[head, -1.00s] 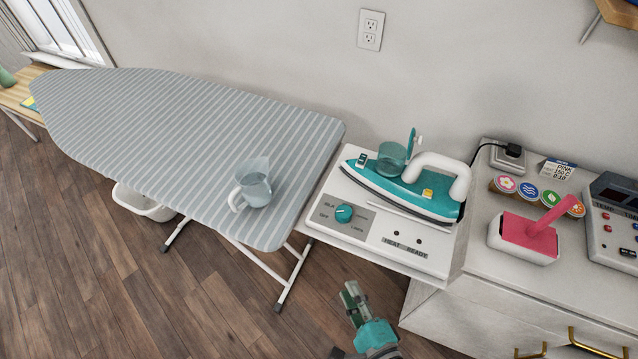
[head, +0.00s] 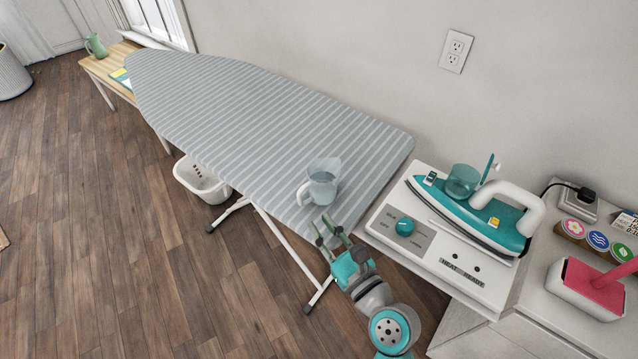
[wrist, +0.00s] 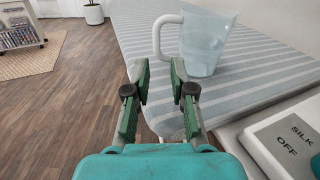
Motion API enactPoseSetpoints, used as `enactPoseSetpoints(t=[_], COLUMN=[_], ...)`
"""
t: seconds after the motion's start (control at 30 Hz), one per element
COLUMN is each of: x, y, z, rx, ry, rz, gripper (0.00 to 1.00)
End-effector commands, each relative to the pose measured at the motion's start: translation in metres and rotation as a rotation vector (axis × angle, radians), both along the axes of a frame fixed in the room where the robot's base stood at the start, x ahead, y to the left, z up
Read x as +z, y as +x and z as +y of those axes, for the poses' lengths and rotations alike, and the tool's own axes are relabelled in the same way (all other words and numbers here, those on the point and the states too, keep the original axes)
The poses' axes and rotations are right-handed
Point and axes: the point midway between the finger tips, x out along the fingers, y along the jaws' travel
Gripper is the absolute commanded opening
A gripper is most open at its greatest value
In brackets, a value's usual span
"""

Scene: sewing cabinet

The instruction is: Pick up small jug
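The small jug (head: 323,182) is translucent pale blue with a white handle. It stands upright near the front right end of the striped ironing board (head: 240,110). In the wrist view the jug (wrist: 208,42) is ahead and to the right, with its handle on the left side. My gripper (head: 330,232) is just in front of the jug, at the board's near edge. In the wrist view my gripper (wrist: 159,82) has its two green fingers apart with nothing between them. The jug and the fingers look apart.
A teal iron (head: 470,215) rests on a white panel (head: 395,250) with a knob, right of the board. A white basket (head: 203,187) is on the floor below the board. A green pitcher (head: 96,46) stands on a wooden table at the back left.

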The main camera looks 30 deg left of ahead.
Motion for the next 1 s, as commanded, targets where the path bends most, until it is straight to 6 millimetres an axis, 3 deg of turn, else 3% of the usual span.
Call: enactPoseSetpoints(t=[0.1, 0.43, 0.7, 1.0], x=[0.001, 0.0, 0.0, -0.001], y=[0.008, 0.018, 0.031, 0.035], z=[0.018, 0.041, 0.075, 0.082], rx=[0.002, 0.0, -0.001, -0.003], ry=[0.001, -0.001, 0.0, -0.001], rz=[-0.002, -0.002, -0.002, -0.002], gripper=[0.23, 0.23, 0.23, 0.23])
